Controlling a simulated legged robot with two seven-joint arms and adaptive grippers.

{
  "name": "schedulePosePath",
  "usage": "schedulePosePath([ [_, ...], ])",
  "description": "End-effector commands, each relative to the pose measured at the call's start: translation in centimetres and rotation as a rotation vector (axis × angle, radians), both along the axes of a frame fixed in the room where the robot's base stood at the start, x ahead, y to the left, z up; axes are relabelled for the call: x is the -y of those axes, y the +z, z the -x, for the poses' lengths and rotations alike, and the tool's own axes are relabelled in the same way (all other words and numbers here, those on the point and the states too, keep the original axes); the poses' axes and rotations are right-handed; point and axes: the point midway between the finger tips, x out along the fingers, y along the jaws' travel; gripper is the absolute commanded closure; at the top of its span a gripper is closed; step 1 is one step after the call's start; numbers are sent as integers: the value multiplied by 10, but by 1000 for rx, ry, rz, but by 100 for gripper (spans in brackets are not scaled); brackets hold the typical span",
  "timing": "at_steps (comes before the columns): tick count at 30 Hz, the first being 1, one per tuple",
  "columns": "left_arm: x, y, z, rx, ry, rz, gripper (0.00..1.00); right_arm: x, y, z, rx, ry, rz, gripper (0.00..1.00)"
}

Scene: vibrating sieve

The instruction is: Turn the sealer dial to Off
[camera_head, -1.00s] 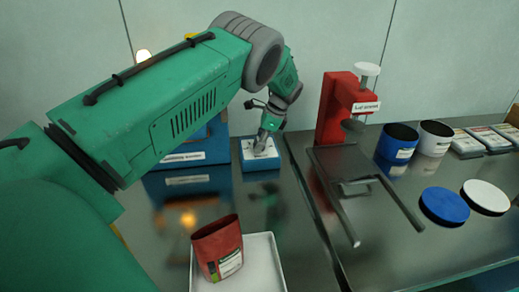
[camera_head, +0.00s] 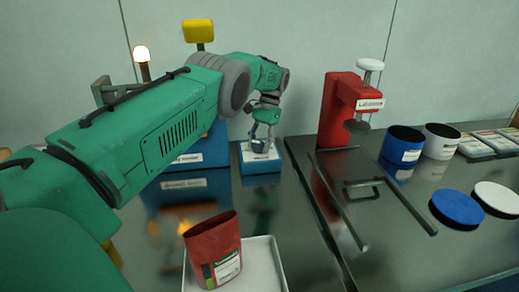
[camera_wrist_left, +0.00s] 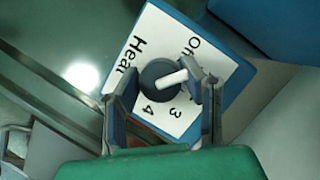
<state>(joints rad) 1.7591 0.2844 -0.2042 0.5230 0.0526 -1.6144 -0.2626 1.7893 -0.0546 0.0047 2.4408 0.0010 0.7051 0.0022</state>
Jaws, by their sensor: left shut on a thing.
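The sealer dial is a dark round knob (camera_wrist_left: 155,91) with a white pointer bar, on a white face plate (camera_wrist_left: 150,32) marked "Heat", "Off", 3 and 4. In the left wrist view the pointer extends right and slightly up, its end at the right finger, below the "Off" lettering. The plate tops a small blue box (camera_head: 262,167) in the head view. My left gripper (camera_head: 261,146) is down over this box, its fingers (camera_wrist_left: 163,80) closed on the knob from both sides. The fingers partly hide the plate. My right gripper is not in view.
A larger blue body (camera_head: 213,150) stands left of the dial box. A red press (camera_head: 335,110) stands to the right. A red pouch (camera_head: 214,252) sits on a white tray (camera_head: 262,262) in front. Blue and white containers and lids are at right.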

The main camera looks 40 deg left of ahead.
Motion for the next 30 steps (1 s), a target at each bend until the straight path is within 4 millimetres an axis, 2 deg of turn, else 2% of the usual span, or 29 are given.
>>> schedulePosePath([
  [6,-2,1,-3,16,182,-2,93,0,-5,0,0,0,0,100],
  [15,-1,2,-4,16,354,-2,93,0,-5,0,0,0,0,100],
  [30,-1,3,-3,15,429,-3,93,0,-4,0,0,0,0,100],
])
